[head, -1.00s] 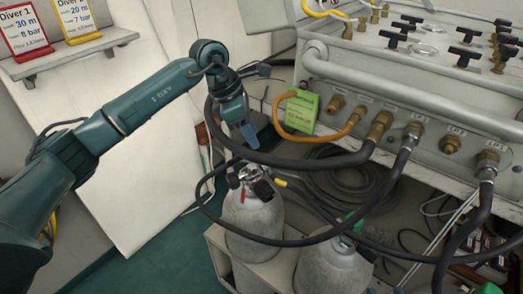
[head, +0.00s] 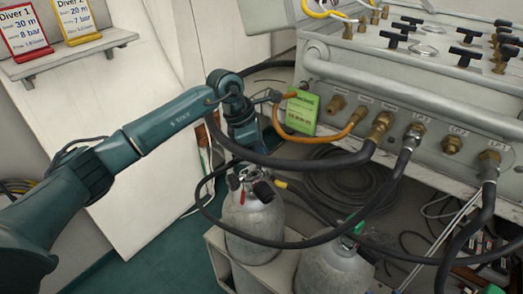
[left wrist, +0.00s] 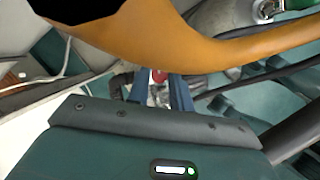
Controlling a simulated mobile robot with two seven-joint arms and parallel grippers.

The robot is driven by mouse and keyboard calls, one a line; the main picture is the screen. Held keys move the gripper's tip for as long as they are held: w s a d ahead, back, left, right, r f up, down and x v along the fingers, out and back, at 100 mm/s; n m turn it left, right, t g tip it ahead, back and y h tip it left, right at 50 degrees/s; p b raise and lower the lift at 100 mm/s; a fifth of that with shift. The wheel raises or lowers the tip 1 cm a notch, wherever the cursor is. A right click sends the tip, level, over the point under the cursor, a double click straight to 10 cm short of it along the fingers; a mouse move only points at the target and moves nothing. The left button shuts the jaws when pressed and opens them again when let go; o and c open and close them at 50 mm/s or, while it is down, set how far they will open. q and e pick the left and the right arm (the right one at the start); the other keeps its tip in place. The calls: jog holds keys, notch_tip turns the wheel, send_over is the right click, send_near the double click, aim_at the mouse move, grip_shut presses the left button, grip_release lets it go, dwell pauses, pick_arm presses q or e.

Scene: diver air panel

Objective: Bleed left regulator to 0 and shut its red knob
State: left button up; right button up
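The left grey cylinder (head: 247,222) stands upright with the left regulator (head: 248,178) on top. Its red knob (head: 233,181) faces left and a black knob (head: 263,191) is at its right. My left gripper (head: 246,147) is just above the regulator, its tips partly hidden by a thick black hose. In the left wrist view my two blue fingers (left wrist: 155,92) are apart, with the red knob (left wrist: 158,76) showing between them, beyond the tips. No contact is visible. The gauge reading cannot be made out. My right gripper is not in view.
An orange hose (left wrist: 215,50) crosses close before the wrist camera. Black hoses (head: 300,160) loop from the panel (head: 440,125) around the regulator. A green card (head: 302,112) is on the panel's left side. A second cylinder (head: 333,270) stands to the right.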

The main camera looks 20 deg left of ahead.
pick_arm(q)
grip_shut()
